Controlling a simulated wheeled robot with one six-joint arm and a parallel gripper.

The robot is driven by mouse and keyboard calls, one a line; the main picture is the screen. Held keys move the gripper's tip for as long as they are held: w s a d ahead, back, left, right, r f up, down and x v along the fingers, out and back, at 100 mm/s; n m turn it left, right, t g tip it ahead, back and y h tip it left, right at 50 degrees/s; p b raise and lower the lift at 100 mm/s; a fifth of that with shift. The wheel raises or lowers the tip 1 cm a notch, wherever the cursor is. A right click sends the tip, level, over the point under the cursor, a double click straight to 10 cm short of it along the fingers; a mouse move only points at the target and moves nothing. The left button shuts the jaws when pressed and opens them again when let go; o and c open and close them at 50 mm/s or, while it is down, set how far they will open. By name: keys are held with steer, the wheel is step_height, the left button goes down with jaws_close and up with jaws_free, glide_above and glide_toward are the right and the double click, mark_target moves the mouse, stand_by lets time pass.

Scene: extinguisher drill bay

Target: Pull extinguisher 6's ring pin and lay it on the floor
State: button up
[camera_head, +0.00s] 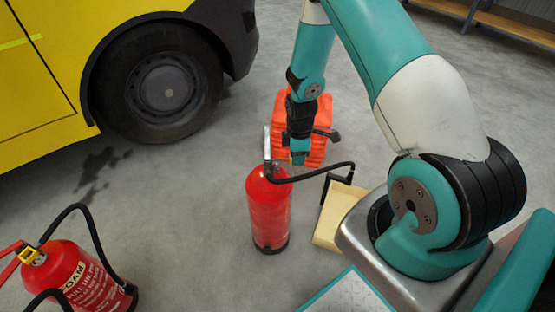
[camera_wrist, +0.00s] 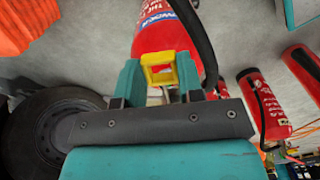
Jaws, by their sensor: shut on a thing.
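A red extinguisher (camera_head: 268,212) stands upright on the floor in the middle of the head view, with a black hose curving to the right. No number is readable on it. My gripper (camera_head: 297,158) is at its top, by the handle. In the wrist view the teal fingers (camera_wrist: 159,76) are shut on a yellow ring pin (camera_wrist: 160,57). The red body of the extinguisher (camera_wrist: 158,36), with part of a blue-lettered label, is just behind the ring. The pin's shaft is hidden, so I cannot tell whether it still sits in the handle.
A foam extinguisher (camera_head: 75,278) with a yellow ring stands at the lower left. A yellow vehicle's wheel (camera_head: 160,85) is behind. An orange object (camera_head: 318,152) lies behind my gripper, and a cream box (camera_head: 336,215) is to the right. Grey floor (camera_head: 185,200) is clear left of the middle extinguisher.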

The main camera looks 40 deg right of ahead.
steer(key=shift+s+d, duration=0.4)
steer(key=shift+d, duration=0.25)
steer(key=shift+s+d, duration=0.4)
steer(key=shift+d, duration=0.2)
